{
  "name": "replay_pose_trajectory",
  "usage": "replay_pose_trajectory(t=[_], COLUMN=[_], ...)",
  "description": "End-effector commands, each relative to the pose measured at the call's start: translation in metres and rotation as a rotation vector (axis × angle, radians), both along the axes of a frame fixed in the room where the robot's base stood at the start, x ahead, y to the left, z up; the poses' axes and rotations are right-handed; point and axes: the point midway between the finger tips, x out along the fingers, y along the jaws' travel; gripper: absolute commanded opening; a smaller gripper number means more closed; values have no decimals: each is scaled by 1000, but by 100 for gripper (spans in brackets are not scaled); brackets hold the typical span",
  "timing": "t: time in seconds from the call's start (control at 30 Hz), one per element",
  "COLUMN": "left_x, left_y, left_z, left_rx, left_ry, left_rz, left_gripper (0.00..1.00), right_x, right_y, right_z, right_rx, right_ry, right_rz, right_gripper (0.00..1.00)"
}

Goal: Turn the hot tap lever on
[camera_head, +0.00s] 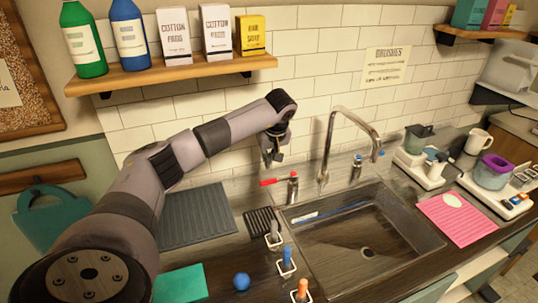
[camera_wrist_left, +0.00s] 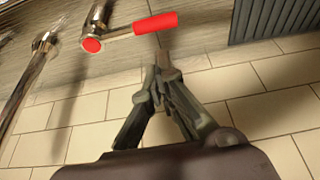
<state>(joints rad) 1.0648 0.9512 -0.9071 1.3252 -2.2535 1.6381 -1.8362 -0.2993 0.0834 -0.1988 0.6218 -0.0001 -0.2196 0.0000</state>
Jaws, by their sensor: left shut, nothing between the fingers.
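The hot tap lever (camera_head: 270,182) is a red handle on a metal post left of the curved spout (camera_head: 328,145). It points left from the post. In the left wrist view the red lever (camera_wrist_left: 155,23) shows at the top, joined to its metal post. My left gripper (camera_head: 270,161) is shut and empty, just above and behind the lever near the tiled wall. In the left wrist view its fingertips (camera_wrist_left: 163,72) are together, close to the lever's free end; I cannot tell whether they touch it. My right gripper is out of view.
The sink basin (camera_head: 365,240) lies in front of the spout, and a blue-marked tap (camera_head: 357,167) stands to its right. A grey drying mat (camera_head: 197,215) lies left of the lever. A loaded shelf (camera_head: 170,75) hangs above my left arm. Brushes and a blue ball (camera_head: 241,281) are in front.

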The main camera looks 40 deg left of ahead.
Motion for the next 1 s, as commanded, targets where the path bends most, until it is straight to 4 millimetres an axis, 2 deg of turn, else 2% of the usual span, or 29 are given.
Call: replay_pose_trajectory(t=[0.2,0.4,0.83,1.0], left_x=[5,9,10,14], left_y=[12,18,19,14], left_z=[-36,-55,-59,-60], left_rx=[0,-1,0,0], left_ry=[3,0,-2,-1], left_rz=[1,0,1,15], left_gripper=[0,0,0,0], right_x=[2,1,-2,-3], right_y=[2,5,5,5], right_z=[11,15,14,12], right_rx=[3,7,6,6], right_ry=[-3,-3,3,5], right_rz=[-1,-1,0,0], right_gripper=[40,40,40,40])
